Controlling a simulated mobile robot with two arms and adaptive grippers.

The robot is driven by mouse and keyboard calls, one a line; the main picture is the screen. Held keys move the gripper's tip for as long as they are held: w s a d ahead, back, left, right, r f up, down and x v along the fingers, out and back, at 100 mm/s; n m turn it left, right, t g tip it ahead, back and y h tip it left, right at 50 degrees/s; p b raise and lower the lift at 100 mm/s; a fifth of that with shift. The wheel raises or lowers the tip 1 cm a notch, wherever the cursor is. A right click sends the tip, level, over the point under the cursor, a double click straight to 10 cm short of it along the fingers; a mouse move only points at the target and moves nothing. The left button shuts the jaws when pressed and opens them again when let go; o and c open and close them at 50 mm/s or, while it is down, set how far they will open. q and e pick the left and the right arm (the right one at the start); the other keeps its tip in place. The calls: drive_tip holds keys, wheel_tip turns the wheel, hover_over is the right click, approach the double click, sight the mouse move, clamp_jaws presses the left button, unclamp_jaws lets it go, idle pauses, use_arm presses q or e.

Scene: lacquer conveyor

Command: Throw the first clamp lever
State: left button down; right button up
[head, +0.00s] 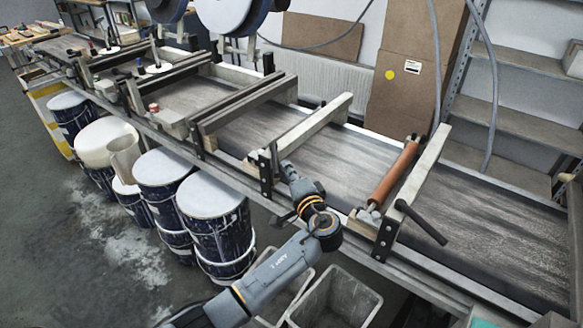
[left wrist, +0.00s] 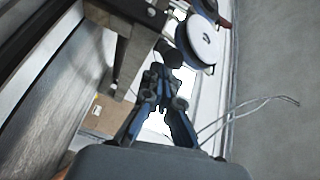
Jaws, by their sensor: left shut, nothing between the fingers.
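A clamp lever with a black handle (head: 420,222) sticks out toward the lower right from a dark bracket on the front rail of the conveyor (head: 475,232). My left gripper (head: 286,169) is at the front rail, left of that lever and apart from it. It is close to another dark bracket (head: 265,178) at the end of a pale cross bar. In the left wrist view my left gripper (left wrist: 160,78) is shut and empty, with a dark round-ended part (left wrist: 172,52) just past its fingertips. I cannot tell whether they touch. My right gripper is not in view.
An orange-brown roller (head: 393,174) lies across the belt beside the levered bracket. Several paint-stained drums (head: 213,230) and open grey bins (head: 335,298) stand under the front rail. Several cross bars (head: 250,103) span the belt farther left. Shelves (head: 525,125) stand behind.

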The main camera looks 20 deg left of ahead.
use_arm(q)
drive_tip(key=shift+s+a, duration=0.1)
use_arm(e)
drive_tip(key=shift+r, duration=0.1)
use_arm(q)
drive_tip(key=shift+s+a+m+t+h+p, duration=0.15)
drive_tip(key=shift+a+m+t+h+p, duration=0.15)
drive_tip(key=shift+h, duration=0.2)
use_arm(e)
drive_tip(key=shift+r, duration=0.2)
